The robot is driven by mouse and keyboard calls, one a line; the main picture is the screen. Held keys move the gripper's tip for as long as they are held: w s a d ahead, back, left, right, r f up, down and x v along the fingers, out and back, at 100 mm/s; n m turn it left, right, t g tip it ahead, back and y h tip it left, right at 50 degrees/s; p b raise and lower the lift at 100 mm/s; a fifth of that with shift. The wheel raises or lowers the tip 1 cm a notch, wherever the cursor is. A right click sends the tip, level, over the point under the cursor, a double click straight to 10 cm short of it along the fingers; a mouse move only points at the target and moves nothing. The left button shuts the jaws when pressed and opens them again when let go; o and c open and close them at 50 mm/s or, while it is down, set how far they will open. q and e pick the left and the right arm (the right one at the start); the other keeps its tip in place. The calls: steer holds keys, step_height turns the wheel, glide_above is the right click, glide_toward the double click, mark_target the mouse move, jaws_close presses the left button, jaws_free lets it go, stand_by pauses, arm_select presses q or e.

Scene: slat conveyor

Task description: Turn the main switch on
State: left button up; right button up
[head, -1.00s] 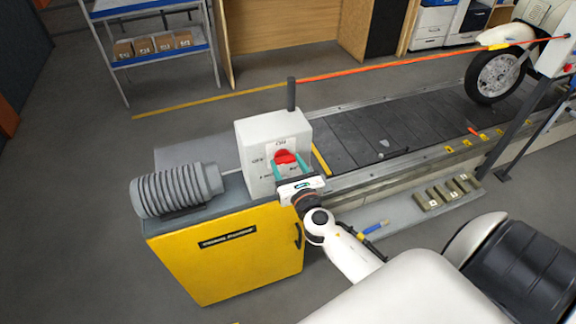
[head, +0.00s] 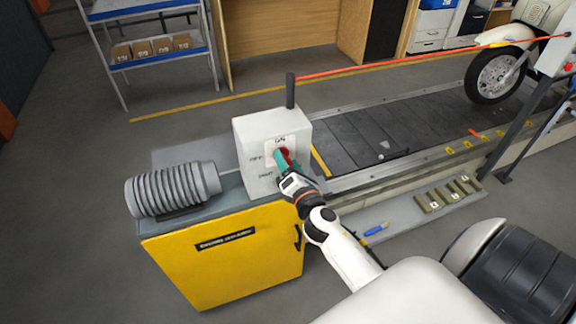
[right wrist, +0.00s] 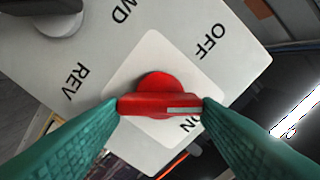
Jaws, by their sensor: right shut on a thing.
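The main switch is a red rotary knob (right wrist: 158,80) on a pale square plate on the white control box (head: 252,134). In the head view the knob (head: 286,151) is partly hidden by my right gripper (head: 283,158). In the right wrist view the green fingers of this gripper (right wrist: 160,106) are shut on the two ends of the knob's bar. The bar's white mark points right, close to the partly hidden "ON" label (right wrist: 190,124); the "OFF" label (right wrist: 212,41) is further up. My left gripper is not in view.
The box stands on a yellow cabinet (head: 225,262) beside a ribbed grey motor (head: 172,190). A grey knob (right wrist: 58,18) sits near "REV" on the box. The slat conveyor (head: 370,140) runs right, with a red cord (head: 400,61) above it.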

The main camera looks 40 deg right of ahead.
steer(key=m, duration=0.4)
steer(key=shift+f+m+b, duration=0.1)
steer(key=shift+m+b, duration=0.2)
steer(key=shift+f+m, duration=0.1)
steer(key=shift+m, duration=1.8)
steer(key=o, duration=1)
steer(key=b+v, duration=0.3)
steer(key=v, duration=0.9)
steer(key=shift+s+d, duration=0.1)
